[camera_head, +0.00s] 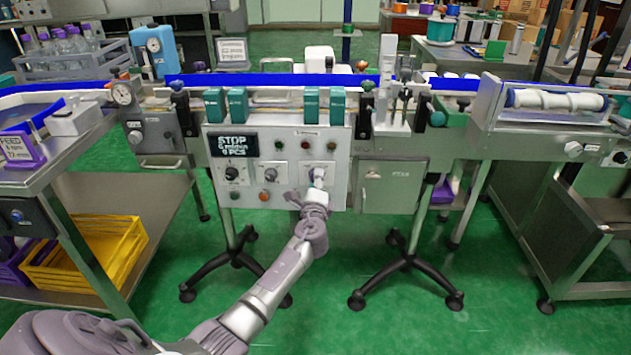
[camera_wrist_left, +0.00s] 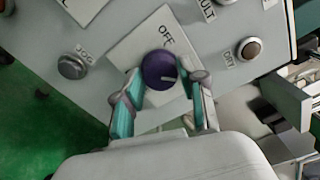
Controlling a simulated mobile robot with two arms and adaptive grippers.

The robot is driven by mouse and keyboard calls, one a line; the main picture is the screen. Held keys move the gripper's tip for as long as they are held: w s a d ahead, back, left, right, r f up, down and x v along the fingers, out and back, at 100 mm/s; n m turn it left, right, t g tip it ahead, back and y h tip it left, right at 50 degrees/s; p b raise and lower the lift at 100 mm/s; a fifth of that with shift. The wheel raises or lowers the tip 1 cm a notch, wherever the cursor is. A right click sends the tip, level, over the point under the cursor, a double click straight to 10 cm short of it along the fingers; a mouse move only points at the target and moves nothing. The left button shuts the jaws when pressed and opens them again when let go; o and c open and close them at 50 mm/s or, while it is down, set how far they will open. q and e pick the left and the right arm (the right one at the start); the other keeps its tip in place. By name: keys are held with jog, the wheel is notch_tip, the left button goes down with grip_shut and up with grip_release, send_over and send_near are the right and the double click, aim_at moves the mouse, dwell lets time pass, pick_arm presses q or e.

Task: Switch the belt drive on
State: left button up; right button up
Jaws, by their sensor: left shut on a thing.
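The control panel (camera_head: 268,191) hangs on the front of the conveyor. Its display (camera_head: 233,146) reads STOP, with 6 m/min and 0 PCS. My left gripper (camera_head: 317,178) reaches up to the panel's lower right, in front of a light plate. In the left wrist view, a dark purple rotary knob (camera_wrist_left: 159,68) sits on that plate, near the word OFF. The teal fingers of my left gripper (camera_wrist_left: 163,77) are shut on the knob, one at each side. A pale mark shows on the knob's lower right. The head view hides the knob behind the gripper. My right gripper is out of view.
A JOG button (camera_wrist_left: 72,66) and another round button (camera_wrist_left: 249,48) flank the knob. A grey box (camera_head: 392,186) stands right of the panel. The blue conveyor belt (camera_head: 270,80) runs above. Black stand feet (camera_head: 235,255) rest on the green floor.

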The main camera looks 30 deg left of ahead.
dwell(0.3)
pick_arm(q)
jog(key=o, duration=1.1)
jog(key=shift+o, duration=0.2)
jog(key=v, duration=1.2)
